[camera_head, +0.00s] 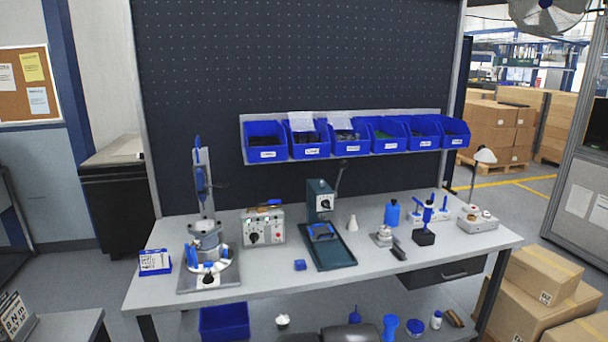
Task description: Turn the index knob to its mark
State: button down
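Several knobs show on the bench, and I cannot tell for certain which is the index knob. A black knob (208,279) is at the front of the round metal fixture (206,238) on the left, which has blue handles and a grey base plate. A control box (263,228) beside it carries a dark knob (254,238) and red and green buttons. A dark green press (321,212) in the middle has another knob (324,203) on a white plate. Any marks are too small to read. My gripper is not in view.
The grey bench (270,282) has clear room along its front edge. Blue bins (266,142) hang behind. Cardboard boxes (543,275) stand on the right.

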aim_at(208, 279)
jog(key=k+j+u, duration=0.15)
jog(key=k+j, duration=0.15)
jog(key=k+u, duration=0.1)
jog(key=u, duration=0.35)
jog(key=i+u, duration=0.4)
jog(key=i, duration=0.5)
